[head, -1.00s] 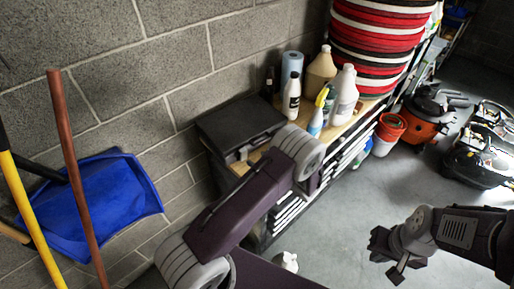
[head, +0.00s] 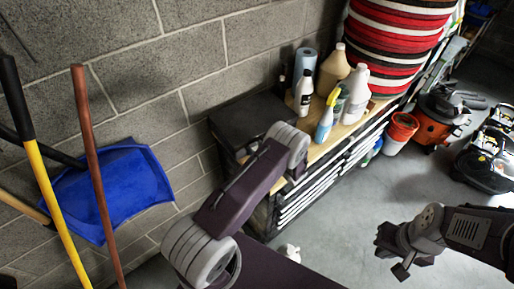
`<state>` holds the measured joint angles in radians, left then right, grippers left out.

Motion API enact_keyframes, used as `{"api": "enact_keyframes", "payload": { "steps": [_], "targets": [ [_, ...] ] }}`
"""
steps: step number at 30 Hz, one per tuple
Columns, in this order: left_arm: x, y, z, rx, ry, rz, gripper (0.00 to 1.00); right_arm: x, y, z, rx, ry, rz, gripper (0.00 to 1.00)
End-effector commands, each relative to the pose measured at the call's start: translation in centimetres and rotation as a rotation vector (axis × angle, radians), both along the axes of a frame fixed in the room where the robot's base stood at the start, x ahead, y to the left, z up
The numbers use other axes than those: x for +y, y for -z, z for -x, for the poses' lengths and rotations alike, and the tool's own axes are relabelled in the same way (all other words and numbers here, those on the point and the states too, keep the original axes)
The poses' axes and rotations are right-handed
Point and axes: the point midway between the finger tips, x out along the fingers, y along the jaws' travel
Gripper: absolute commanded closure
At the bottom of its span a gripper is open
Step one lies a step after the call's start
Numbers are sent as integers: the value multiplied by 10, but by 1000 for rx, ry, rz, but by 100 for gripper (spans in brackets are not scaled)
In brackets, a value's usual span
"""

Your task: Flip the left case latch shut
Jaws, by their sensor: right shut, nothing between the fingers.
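A dark grey case (head: 250,117) sits at the left end of the wooden-topped shelf, against the block wall. Its lid looks down. My left arm crosses in front of its front side, and I cannot make out the latches or tell their state. My left gripper does not show; only the purple arm links and grey joints are visible beside the case. My right gripper (head: 391,257) is shut and empty over the floor at the lower right, well away from the case.
Bottles, a yellow-topped spray bottle (head: 327,117) and a blue roll (head: 304,66) stand right of the case. Stacked red, black and white pads (head: 395,45) rise behind. A blue dustpan (head: 110,190) and poles stand left. Floor between shelf and right arm is mostly clear.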

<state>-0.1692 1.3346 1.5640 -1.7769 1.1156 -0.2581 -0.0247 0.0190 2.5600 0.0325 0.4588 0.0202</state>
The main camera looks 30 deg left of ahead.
Motion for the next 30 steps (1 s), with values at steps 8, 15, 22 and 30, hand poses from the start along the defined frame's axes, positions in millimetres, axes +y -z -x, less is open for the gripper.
{"api": "enact_keyframes", "payload": {
  "steps": [8,15,22,30],
  "targets": [
    [1,-1,0,3,-2,9,100,0,0,0,0,0,0,100],
    [10,-4,-5,66,-1,132,100,0,5,0,0,0,0,100],
    [10,-4,-5,72,0,140,100,0,4,0,0,0,0,100],
    [10,-4,-5,72,0,140,47,0,4,0,0,0,0,100]
  ]
}}
